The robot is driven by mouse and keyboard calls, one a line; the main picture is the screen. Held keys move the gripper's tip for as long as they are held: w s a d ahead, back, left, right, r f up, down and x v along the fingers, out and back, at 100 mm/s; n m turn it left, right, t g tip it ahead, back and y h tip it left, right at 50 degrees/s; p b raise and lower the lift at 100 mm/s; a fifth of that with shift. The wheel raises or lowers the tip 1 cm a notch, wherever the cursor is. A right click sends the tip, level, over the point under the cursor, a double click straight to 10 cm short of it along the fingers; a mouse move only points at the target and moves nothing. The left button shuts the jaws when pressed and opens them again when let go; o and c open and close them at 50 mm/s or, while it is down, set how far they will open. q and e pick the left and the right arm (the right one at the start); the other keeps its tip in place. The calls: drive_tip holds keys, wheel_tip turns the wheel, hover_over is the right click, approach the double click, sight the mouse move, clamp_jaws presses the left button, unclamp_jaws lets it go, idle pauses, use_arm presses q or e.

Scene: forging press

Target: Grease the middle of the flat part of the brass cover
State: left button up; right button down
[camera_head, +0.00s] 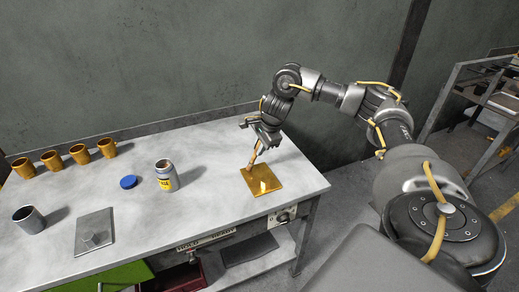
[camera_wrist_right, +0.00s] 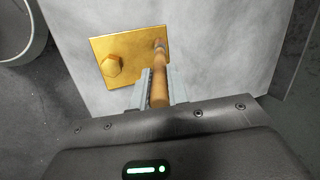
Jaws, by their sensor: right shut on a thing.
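The brass cover (camera_head: 262,181) is a square golden plate lying flat near the right end of the table. In the right wrist view the brass cover (camera_wrist_right: 135,75) shows a hexagonal knob on its left part. My right gripper (camera_head: 262,138) is shut on a brush with a wooden handle (camera_wrist_right: 159,80) and holds it tilted above the plate. The brush tip (camera_wrist_right: 159,45) is over the cover near its edge, away from the knob; I cannot tell whether it touches. An open grey jar with a yellow label (camera_head: 166,175) stands left of the cover. My left gripper is not in view.
A blue lid (camera_head: 128,182) lies beside the jar. Several brass mugs (camera_head: 79,153) stand in a row at the back left. A grey metal cup (camera_head: 28,219) and a grey plate with a knob (camera_head: 95,232) are at the front left. The table (camera_head: 210,163) is clear between jar and cover.

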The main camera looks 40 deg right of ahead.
drive_tip(key=shift+w, duration=0.2)
drive_tip(key=shift+s, duration=0.1)
drive_tip(key=shift+s+a, duration=0.2)
drive_tip(key=shift+s, duration=0.65)
drive_tip(key=shift+w, duration=0.1)
drive_tip(key=shift+w+d, duration=0.25)
drive_tip(key=shift+w, duration=0.55)
drive_tip(key=shift+s, duration=0.1)
